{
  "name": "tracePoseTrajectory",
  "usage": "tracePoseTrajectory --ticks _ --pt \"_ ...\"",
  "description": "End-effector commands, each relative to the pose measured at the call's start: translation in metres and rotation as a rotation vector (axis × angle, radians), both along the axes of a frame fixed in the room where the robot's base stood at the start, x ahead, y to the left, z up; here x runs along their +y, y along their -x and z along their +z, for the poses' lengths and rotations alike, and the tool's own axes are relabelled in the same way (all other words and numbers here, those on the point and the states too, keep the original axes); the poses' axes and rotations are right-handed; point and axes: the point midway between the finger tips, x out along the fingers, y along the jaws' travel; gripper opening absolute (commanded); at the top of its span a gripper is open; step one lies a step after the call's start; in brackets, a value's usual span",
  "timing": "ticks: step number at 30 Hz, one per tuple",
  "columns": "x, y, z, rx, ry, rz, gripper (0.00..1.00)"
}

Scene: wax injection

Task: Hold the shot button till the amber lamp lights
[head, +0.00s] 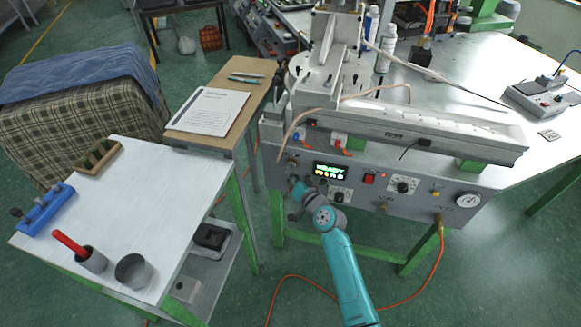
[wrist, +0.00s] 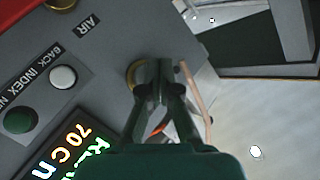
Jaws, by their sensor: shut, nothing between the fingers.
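My gripper (head: 295,188) is at the left end of the machine's grey front panel (head: 265,160), left of the lit display (head: 328,172). In the wrist view my gripper (wrist: 158,88) is shut and empty, its dark fingertips together in front of a brass-ringed round fitting (wrist: 132,74). The fingers cover part of this fitting. I cannot read its label, nor tell whether the tips touch it or press it. A small amber round piece (head: 436,193) sits at the panel's right; I cannot tell whether it is the lamp or is lit.
A red button (head: 369,178), a dial (head: 403,186) and a gauge (head: 468,200) are on the panel. White (wrist: 63,77) and green (wrist: 20,119) buttons are near the display. A white side table (head: 150,190) with cups stands left. An orange hose crosses the floor.

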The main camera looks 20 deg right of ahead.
Motion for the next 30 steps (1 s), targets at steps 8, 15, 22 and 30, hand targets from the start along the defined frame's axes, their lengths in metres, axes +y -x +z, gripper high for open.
tracePoseTrajectory --ticks 8,15,22,30 --pt "-0.0002 0.0 -0.0001 0.0 0.0 0.0 0.0" --pt "-0.0014 -0.0019 0.0 0.0 0.0 0.0 0.0" --pt "-0.0027 -0.0038 0.0 0.0 0.0 0.0 0.0" --pt "-0.0044 -0.006 0.0 0.0 0.0 0.0 0.0"
